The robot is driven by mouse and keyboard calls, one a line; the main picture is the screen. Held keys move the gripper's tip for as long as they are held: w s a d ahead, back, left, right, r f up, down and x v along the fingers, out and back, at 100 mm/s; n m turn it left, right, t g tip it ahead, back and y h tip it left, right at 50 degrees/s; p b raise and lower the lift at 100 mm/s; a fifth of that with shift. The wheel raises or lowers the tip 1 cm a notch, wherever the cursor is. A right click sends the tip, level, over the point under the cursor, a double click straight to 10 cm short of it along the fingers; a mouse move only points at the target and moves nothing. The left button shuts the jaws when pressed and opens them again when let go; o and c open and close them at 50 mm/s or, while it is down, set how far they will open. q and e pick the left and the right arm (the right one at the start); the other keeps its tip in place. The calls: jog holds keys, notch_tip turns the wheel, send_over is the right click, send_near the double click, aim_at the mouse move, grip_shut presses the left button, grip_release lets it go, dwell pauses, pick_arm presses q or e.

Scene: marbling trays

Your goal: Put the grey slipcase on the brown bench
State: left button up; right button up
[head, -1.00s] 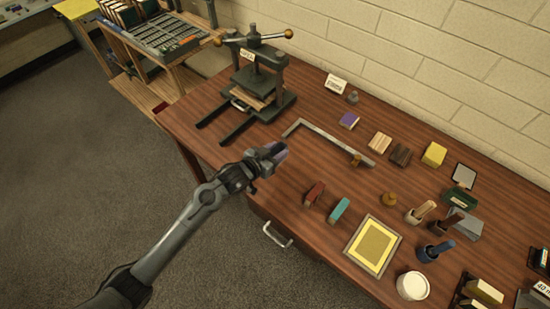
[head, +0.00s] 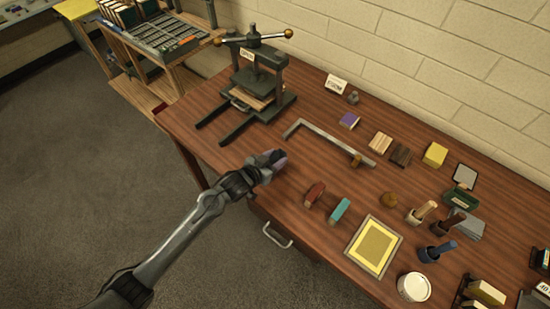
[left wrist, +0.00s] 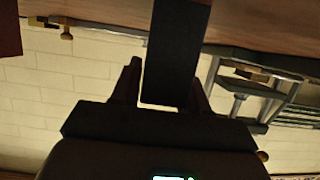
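The brown bench (head: 330,180) is the long wooden table along the brick wall in the head view. My left gripper (head: 270,162) is above its front-left edge, left of the red and teal blocks. In the left wrist view my left gripper (left wrist: 166,88) has a dark grey slab, which looks like the grey slipcase (left wrist: 175,45), between its fingers, both seeming to touch it. In the head view it shows only as a small purplish-grey piece (head: 279,157) at the fingertips. Whether it touches the bench cannot be told. My right gripper is not in view.
A black press (head: 255,85) stands at the bench's back left, with a metal square (head: 325,138) right of it. A red block (head: 315,192), a teal block (head: 340,210) and a yellow framed panel (head: 374,247) lie along the front.

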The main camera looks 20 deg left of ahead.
pick_arm(q)
jog(key=o, duration=0.3)
jog(key=shift+r, duration=0.25)
jog(key=p+v, duration=0.2)
jog(key=v, duration=1)
jog(key=s+f+g+y, duration=0.1)
jog(key=s+g, duration=0.2)
jog(key=s, duration=0.5)
jog(key=s+n+g+y, duration=0.1)
jog(key=s+g+y, duration=0.1)
jog(key=s, duration=0.6)
jog(key=s+f+g+y, duration=0.1)
jog(key=s+g, duration=0.3)
jog(key=s, duration=0.4)
jog(key=shift+s+d+f+n+g, duration=0.1)
jog(key=shift+s+f+n+g, duration=0.1)
jog(key=shift+f+n+g, duration=0.15)
